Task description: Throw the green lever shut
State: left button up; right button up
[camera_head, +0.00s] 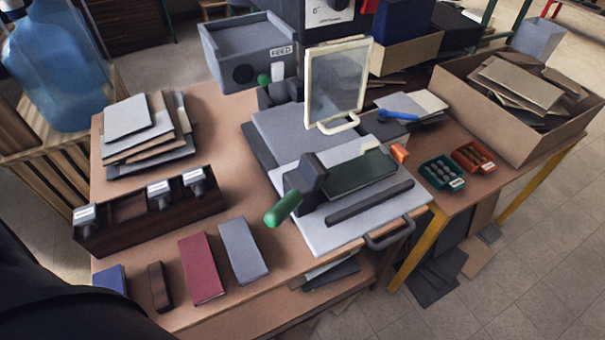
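A lever with a green grip (283,208) sticks out toward the front left from a dark clamp block (305,180). The block stands at the left of a light grey plate (325,233) on the table. A dark green cover (358,176) lies on the plate to the right of the block. A smaller green knob (264,79) shows farther back, beside a dark fitting. A pale-framed clear panel (337,85) stands upright behind the plate. Neither of my grippers is in view.
A dark wooden rack (150,222) with labelled handles, a maroon block (201,267) and a grey block (243,250) lie left of the plate. A grey FEED bin (232,68) stands behind. An open box (480,112) is at right. Bare table shows between rack and plate.

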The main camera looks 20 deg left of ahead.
aim_at(276, 216)
jog(key=k+j, duration=0.4)
jog(key=k, duration=0.15)
jog(key=k+j, duration=0.4)
jog(key=k, duration=0.1)
